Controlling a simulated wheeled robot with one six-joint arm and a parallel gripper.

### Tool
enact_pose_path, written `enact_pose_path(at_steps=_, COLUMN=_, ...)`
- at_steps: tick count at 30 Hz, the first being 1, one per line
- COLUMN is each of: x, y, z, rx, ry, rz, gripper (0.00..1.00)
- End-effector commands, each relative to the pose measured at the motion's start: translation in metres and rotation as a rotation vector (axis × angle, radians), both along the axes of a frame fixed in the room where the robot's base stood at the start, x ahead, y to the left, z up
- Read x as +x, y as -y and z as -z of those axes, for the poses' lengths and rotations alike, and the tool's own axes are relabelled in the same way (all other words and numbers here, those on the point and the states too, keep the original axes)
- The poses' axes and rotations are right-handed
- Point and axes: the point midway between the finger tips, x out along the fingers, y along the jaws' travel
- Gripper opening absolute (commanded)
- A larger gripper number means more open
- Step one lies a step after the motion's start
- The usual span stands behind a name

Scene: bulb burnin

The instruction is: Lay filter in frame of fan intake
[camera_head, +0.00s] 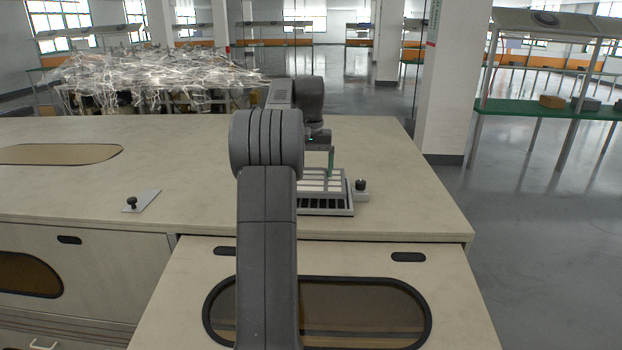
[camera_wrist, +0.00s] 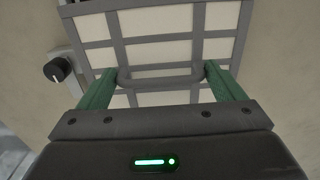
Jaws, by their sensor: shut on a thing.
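The filter (camera_wrist: 158,52) is a pale panel with a grey grid and a looped grey handle. In the wrist view it fills the upper middle. My gripper (camera_wrist: 161,80) has green fingers closed on the ends of the filter's handle. In the head view the filter (camera_head: 318,180) is over the fan intake frame (camera_head: 325,211), a grey rim with dark slots along its near side. My arm hides the left part of both. I cannot tell whether the filter touches the frame or sits fully inside it.
A black knob (camera_head: 361,185) on a light block stands right of the frame; it also shows in the wrist view (camera_wrist: 57,69). Another knob on a plate (camera_head: 132,203) and an oval opening (camera_head: 60,153) lie to the left. The bench top between is clear.

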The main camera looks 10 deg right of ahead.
Motion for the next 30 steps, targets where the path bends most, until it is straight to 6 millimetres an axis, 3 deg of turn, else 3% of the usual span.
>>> enact_pose_path(at_steps=6, x=-0.001, y=0.0, z=0.029, rx=0.001, ry=-0.002, rz=0.0, gripper=0.63)
enact_pose_path(at_steps=18, x=0.0, y=0.0, z=0.035, rx=0.0, ry=-0.001, rz=0.0, gripper=0.63)
enact_pose_path(at_steps=19, x=0.0, y=0.0, z=0.035, rx=0.0, ry=-0.001, rz=0.0, gripper=0.92)
enact_pose_path(at_steps=20, x=0.0, y=0.0, z=0.035, rx=0.0, ry=-0.001, rz=0.0, gripper=0.98)
enact_pose_path(at_steps=30, x=0.0, y=0.0, z=0.029, rx=0.0, ry=0.001, rz=0.0, gripper=1.0)
